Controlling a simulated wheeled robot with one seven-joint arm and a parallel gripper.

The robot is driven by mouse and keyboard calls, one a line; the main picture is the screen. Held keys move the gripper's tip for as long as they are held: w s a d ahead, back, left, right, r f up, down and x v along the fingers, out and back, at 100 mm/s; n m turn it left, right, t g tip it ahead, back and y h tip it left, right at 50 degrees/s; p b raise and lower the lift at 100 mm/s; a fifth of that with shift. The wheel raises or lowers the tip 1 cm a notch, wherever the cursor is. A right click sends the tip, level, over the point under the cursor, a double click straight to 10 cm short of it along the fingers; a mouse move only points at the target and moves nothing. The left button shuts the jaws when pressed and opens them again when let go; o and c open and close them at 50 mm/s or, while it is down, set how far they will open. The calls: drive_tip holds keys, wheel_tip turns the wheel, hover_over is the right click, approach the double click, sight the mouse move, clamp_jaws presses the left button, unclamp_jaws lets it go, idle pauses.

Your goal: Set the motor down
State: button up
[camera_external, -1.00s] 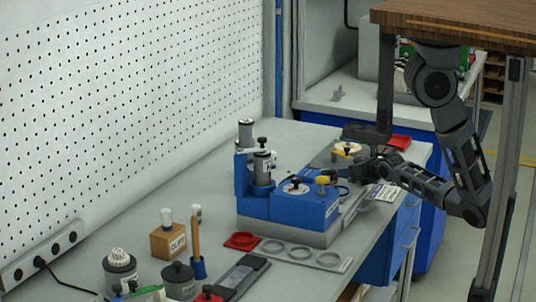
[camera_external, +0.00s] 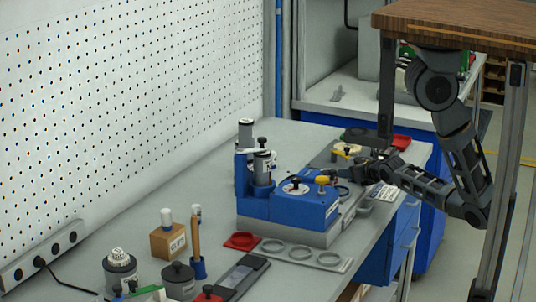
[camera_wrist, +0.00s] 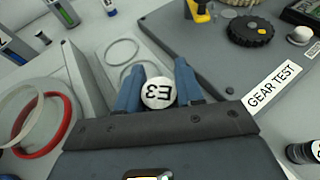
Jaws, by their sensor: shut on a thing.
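In the wrist view the motor shows end-on as a round white face marked E3 (camera_wrist: 158,93). My gripper (camera_wrist: 158,74) is shut on it, with one blue finger on each side. The motor's lower part is hidden, and I cannot tell whether it touches the surface below. In the external view my gripper (camera_external: 358,171) is low over the far part of the bench, just right of the blue fixture (camera_external: 290,207). The motor cannot be made out there.
A grey plate with ring outlines (camera_wrist: 122,52) lies beyond the fingers. A red ring (camera_wrist: 45,128) is at left. Two upright cylinders (camera_external: 262,168) stand on the blue fixture.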

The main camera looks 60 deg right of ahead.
wheel_tip(320, 180, down, 3)
drive_tip(key=shift+s+a+r, duration=0.1)
drive_tip(key=shift+a+r, duration=0.05)
drive_tip(key=shift+r, duration=0.05)
drive_tip(key=o, duration=1.1)
drive_tip(key=shift+o, duration=0.2)
drive_tip(key=shift+s, duration=0.25)
drive_tip(key=v, duration=0.2)
drive_tip(key=r+v, duration=0.1)
drive_tip(key=v, duration=0.1)
drive_tip(key=b+v, duration=0.1)
drive_tip(key=v, duration=0.1)
drive_tip(key=shift+r, duration=0.3)
drive_tip(key=shift+s+a+r, duration=0.15)
drive_tip(key=shift+s+r, duration=0.25)
drive_tip(key=shift+r, duration=0.15)
